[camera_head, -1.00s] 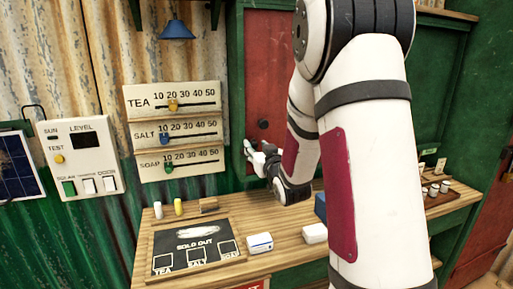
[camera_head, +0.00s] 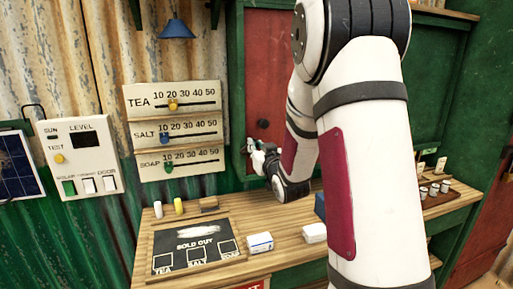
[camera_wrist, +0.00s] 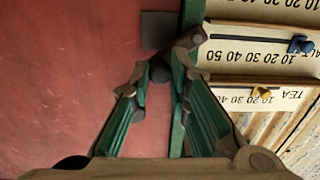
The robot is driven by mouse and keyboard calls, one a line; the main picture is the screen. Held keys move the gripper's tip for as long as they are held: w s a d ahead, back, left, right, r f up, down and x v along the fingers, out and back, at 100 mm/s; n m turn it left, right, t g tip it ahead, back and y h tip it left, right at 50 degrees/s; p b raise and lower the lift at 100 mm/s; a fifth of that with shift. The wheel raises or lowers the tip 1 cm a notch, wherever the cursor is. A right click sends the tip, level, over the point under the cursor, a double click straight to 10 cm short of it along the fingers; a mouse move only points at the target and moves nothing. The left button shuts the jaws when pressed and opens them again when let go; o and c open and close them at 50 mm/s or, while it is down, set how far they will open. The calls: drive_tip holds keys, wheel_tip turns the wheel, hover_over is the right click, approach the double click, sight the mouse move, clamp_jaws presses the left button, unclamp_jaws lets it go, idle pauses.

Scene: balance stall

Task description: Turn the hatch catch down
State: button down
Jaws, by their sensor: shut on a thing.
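The hatch (camera_head: 270,70) is a red panel in a green frame behind my arm; it fills the left of the wrist view (camera_wrist: 70,70). The catch (camera_wrist: 194,38) shows in the wrist view as a dark grey-brown bar by the panel's edge, slanting toward my fingertips. My gripper (camera_wrist: 161,74) is shut on the catch, with one finger on each side of its dark end. In the head view my gripper (camera_head: 253,148) is at the panel's lower left edge, and the catch is too small to make out.
The price board (camera_head: 172,133) with sliders hangs close to the left of my gripper. Below is a wooden counter (camera_head: 285,232) with a sold-out board (camera_head: 195,243) and small boxes. A switch box (camera_head: 78,157) is further left.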

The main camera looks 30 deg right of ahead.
drive_tip(key=shift+s+d+f+m+b, duration=0.15)
drive_tip(key=shift+f+m+b, duration=0.25)
drive_tip(key=shift+m, duration=0.95)
drive_tip(key=shift+w+d+f+m+b, duration=0.1)
drive_tip(key=shift+d+f+m+b, duration=0.3)
drive_tip(key=shift+m, duration=0.9)
drive_tip(key=shift+s+f+m+b, duration=0.1)
drive_tip(key=shift+f+m+b, duration=0.15)
drive_tip(key=shift+f+m, duration=0.75)
drive_tip(key=shift+r+m, duration=0.4)
drive_tip(key=shift+m, duration=0.05)
drive_tip(key=c, duration=1.5)
unclamp_jaws()
drive_tip(key=v, duration=0.7)
drive_tip(key=shift+s+a, duration=0.1)
drive_tip(key=shift+s, duration=0.2)
